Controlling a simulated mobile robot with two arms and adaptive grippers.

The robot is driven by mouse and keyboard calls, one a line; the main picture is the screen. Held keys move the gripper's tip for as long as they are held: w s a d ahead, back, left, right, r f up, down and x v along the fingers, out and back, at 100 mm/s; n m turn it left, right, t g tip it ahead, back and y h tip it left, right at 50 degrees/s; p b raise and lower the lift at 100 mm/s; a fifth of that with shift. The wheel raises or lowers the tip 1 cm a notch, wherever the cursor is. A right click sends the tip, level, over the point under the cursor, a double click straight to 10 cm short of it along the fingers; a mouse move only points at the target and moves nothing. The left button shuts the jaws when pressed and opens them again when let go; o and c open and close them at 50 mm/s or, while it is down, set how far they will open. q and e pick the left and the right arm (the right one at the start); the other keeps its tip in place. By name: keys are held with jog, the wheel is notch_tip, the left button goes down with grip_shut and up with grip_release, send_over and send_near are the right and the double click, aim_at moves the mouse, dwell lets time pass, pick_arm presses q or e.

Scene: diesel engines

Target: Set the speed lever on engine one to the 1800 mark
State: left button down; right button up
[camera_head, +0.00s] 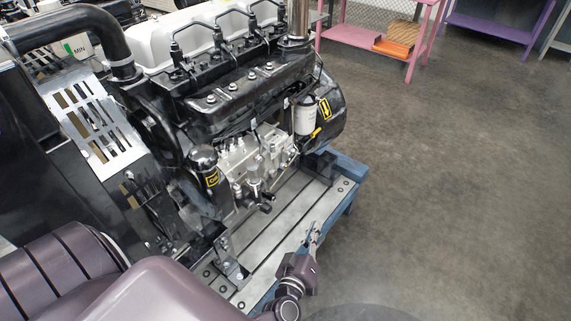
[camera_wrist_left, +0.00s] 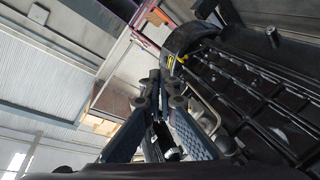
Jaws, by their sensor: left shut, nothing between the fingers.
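A diesel engine (camera_head: 240,100) with a black block and white top cover stands on a grey bed plate (camera_head: 285,225) with a blue frame. Its injection pump (camera_head: 250,160) is on the near side, with a small black knob (camera_head: 267,206) below it. I cannot tell which part is the speed lever, and no 1800 mark is readable. My left gripper (camera_head: 315,230) is over the bed plate's front edge, apart from the pump, shut and empty. In the left wrist view the shut fingers (camera_wrist_left: 160,78) show, with dark engine parts (camera_wrist_left: 260,95) at right. My right gripper is not in view.
A white filter (camera_head: 305,116) and a yellow handle (camera_head: 316,132) are at the engine's right end. A slotted metal guard (camera_head: 90,120) is at left. A pink table (camera_head: 365,38) with an orange tray (camera_head: 397,48) stands behind. The floor at right is clear.

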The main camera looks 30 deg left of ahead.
aim_at(283, 152)
pick_arm(q)
jog(key=s+a+r+n+g+y+b, duration=0.1)
jog(key=a+r+n+g+y, duration=0.15)
jog(key=a+r+n, duration=0.35)
jog(key=s+a+r+n+g+y+b, duration=0.15)
jog(key=a+r+n+y, duration=0.25)
jog(key=r+n, duration=0.45)
jog(key=shift+m, duration=0.45)
jog(key=p+x, duration=0.1)
jog(key=x, duration=0.4)
jog(key=p+x, duration=0.1)
jog(key=x, duration=0.4)
jog(key=shift+w+a+r, duration=0.15)
jog(key=shift+r, duration=0.05)
jog(key=shift+w+d+f, duration=0.15)
jog(key=shift+w+f, duration=0.05)
jog(key=shift+w, duration=0.35)
jog(key=shift+w+d+f, duration=0.1)
jog(key=shift+w+f, duration=0.05)
jog(key=shift+w, duration=0.45)
jog(key=shift+w+d+f, duration=0.1)
jog(key=shift+w+f, duration=0.05)
jog(key=shift+w, duration=0.45)
